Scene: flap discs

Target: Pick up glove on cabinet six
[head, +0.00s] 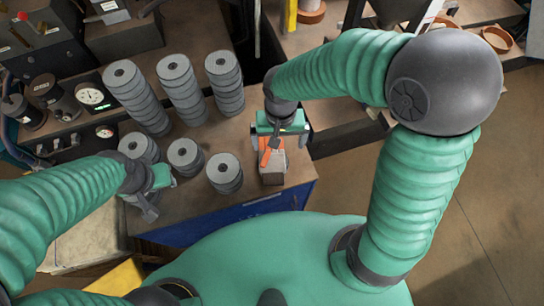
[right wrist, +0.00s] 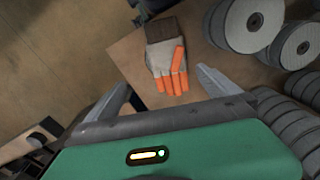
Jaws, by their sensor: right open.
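A glove (head: 273,171) lies on the brown top of a blue-sided cabinet (head: 262,207), near its right front corner. In the right wrist view the glove (right wrist: 160,57) shows orange fingers, a pale grey palm and a dark brown cuff. My right gripper (head: 277,138) is above the glove and partly covers it in the head view. In the right wrist view its jaws (right wrist: 163,92) are open and empty, with the orange fingertips between and beyond them. My left gripper (head: 150,203) is over the cabinet's left front; its jaw opening is unclear. No cabinet number is readable.
Several stacks of grey flap discs (head: 181,88) stand left of the glove, with shorter stacks (head: 224,172) in front. Gauges (head: 91,96) and control boxes stand at the far left. Another bench (head: 310,38) lies behind right; open floor (head: 480,210) is at right.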

